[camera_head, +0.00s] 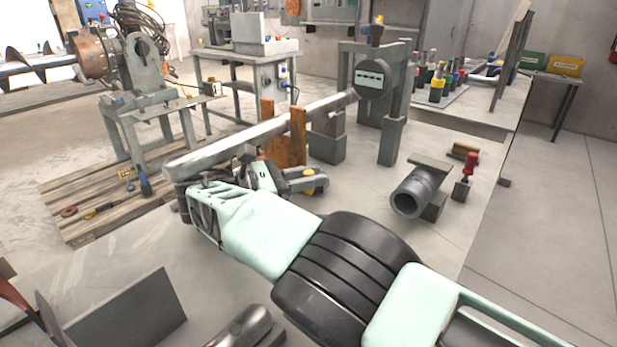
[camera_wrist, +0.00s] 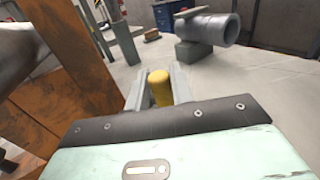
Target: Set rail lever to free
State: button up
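A yellow rounded knob, perhaps the end of the rail lever, stands between the fingers of my gripper (camera_wrist: 160,90) in the wrist view; the knob's visible face (camera_wrist: 160,82) is bare. In the head view the yellow knob (camera_head: 309,184) shows at the tips of my gripper (camera_head: 312,181), close to the rusty upright plates. The fingers flank the knob with little or no visible gap. I cannot tell whether they press on it. The lever's lower part and any setting marks are hidden.
A long grey bar (camera_head: 250,133) rests in rusty plates (camera_head: 284,137) beside and above my gripper. A grey pipe piece (camera_head: 415,192) and a red-handled part (camera_head: 466,178) stand to the right. A grey angled plate (camera_head: 128,314) is at front left. Open surface lies between my gripper and the pipe.

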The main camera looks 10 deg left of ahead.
jog(key=shift+o, duration=1.2)
jog(key=shift+d+r+t+p, duration=0.15)
jog(key=shift+t+p, duration=0.15)
jog(key=shift+p, duration=0.05)
